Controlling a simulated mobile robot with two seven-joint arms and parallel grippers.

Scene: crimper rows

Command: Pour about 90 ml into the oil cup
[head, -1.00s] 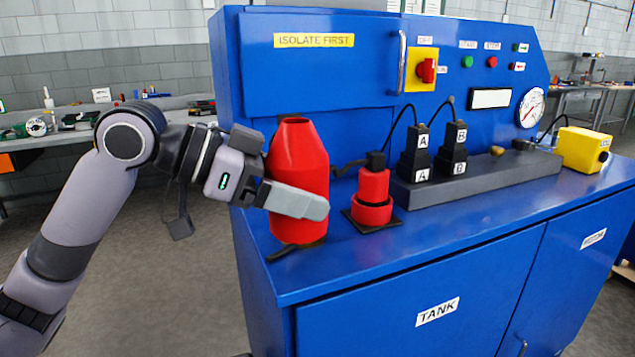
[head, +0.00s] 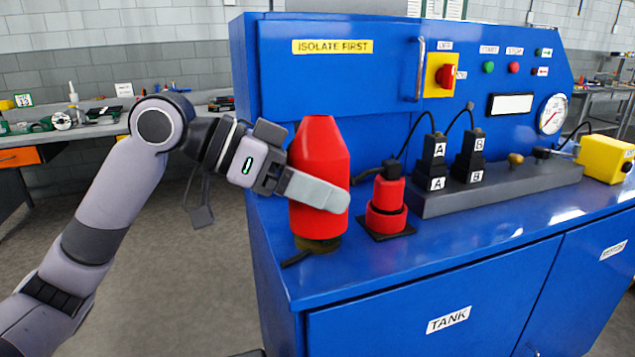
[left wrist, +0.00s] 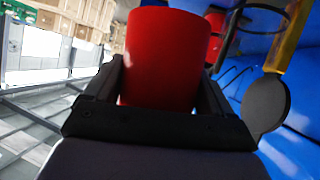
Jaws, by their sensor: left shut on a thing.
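My left gripper (head: 325,190) is shut on a red bottle (head: 318,160) with a tapered top. It holds the bottle with the narrow end up, over the left end of the blue bench top. The bottle also fills the middle of the left wrist view (left wrist: 168,58). An olive-dark base (head: 320,243) and a dark flat piece (head: 297,258) show just below the bottle. In the left wrist view an amber part (left wrist: 290,38) with a dark disc (left wrist: 265,104) stands to the right. These may belong to the oil cup, which is mostly hidden behind the bottle. No liquid shows.
A red fitting (head: 385,208) on a black plate stands close right of the bottle. Beyond it a grey block (head: 500,188) carries black plugs marked A and B. The blue panel (head: 330,85) rises behind. The bench top's front strip (head: 450,250) is clear.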

